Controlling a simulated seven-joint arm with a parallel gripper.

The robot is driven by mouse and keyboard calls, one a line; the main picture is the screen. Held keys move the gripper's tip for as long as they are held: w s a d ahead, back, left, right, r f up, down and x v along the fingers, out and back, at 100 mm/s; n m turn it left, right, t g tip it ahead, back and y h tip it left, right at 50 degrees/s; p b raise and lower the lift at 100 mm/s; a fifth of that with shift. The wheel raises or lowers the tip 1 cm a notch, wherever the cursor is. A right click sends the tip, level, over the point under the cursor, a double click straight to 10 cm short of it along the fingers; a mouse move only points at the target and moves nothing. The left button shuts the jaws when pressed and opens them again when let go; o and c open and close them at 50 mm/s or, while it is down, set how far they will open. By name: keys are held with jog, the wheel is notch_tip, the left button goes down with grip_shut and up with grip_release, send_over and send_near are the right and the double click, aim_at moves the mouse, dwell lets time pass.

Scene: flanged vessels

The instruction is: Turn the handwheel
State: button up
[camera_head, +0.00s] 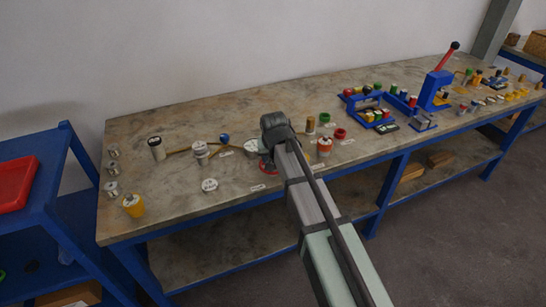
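My arm reaches over the bench from the lower right, and its end with my gripper (266,155) is low over the middle of the bench. The fingers are too small and too covered by the wrist to tell open from shut. A red round part (268,168) shows just under my gripper; it may be the handwheel, but I cannot be sure. I cannot tell whether the gripper touches it. A silver flanged vessel (251,147) stands just left of my gripper, partly hidden. Another pale flanged vessel (200,151) stands farther left.
A blue lever press (433,90) stands at the right.

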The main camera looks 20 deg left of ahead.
jog(key=m+h, duration=0.2)
jog(key=m, duration=0.2)
jog(key=shift+a+m, duration=0.1)
jog(key=shift+m, duration=0.2)
dwell(0.3)
jog(key=o, duration=1.1)
jog(key=shift+c, duration=0.2)
jog(key=v, duration=1.4)
jog(key=shift+s, duration=0.2)
jog(key=shift+f, duration=0.15)
